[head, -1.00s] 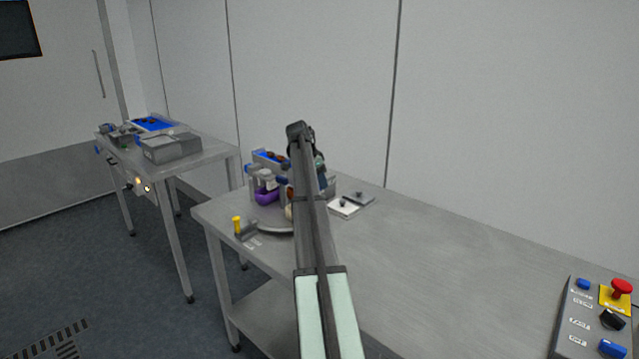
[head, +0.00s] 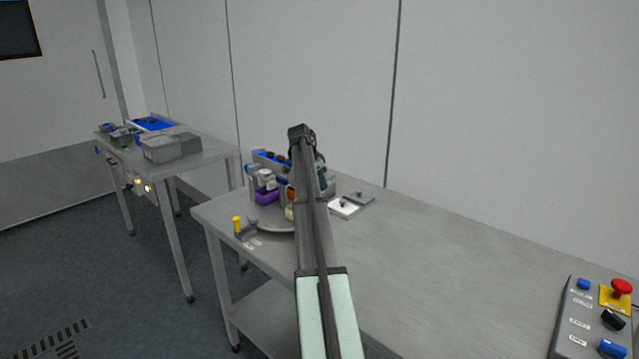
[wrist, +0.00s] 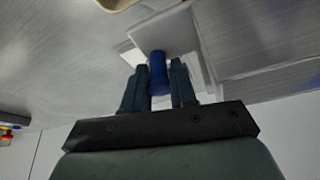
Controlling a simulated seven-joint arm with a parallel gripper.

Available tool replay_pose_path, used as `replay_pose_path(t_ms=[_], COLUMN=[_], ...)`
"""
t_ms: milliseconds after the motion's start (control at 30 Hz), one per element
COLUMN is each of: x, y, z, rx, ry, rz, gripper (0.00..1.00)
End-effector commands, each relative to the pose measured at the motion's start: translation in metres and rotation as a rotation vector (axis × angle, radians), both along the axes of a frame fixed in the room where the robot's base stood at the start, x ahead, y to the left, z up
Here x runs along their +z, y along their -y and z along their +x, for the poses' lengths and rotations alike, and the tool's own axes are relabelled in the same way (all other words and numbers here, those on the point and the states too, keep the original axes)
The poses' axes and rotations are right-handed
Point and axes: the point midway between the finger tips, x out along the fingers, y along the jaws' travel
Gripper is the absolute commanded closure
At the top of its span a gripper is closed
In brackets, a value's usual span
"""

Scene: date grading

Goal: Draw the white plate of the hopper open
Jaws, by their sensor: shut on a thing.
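In the wrist view my gripper (wrist: 159,67) is shut on a blue knob (wrist: 157,72), with one finger on each side of it. A pale white plate (wrist: 160,32) shows right behind the knob; how the two join is hard to see. In the head view my arm covers my fingertips and much of the hopper area. A dark blue piece (head: 283,181) shows just left of my arm, and I cannot tell whether it is the same knob.
A round grey tray (head: 268,217), a purple container (head: 267,196) and a yellow-topped handle (head: 237,224) are left of my arm. A white plate with a dark knob (head: 342,208) lies to its right. The table's right middle is clear up to a control box (head: 590,320).

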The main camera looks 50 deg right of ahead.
Motion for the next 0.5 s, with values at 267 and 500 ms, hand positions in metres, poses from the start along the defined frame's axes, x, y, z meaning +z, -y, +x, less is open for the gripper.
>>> replay_pose_path(t_ms=[267, 500], x=[0.0, 0.0], y=[0.0, -0.001], z=[0.0, -0.021], rx=[0.0, -0.001], ry=[0.0, -0.001], rz=[0.0, 0.0], gripper=[1.0, 1.0])
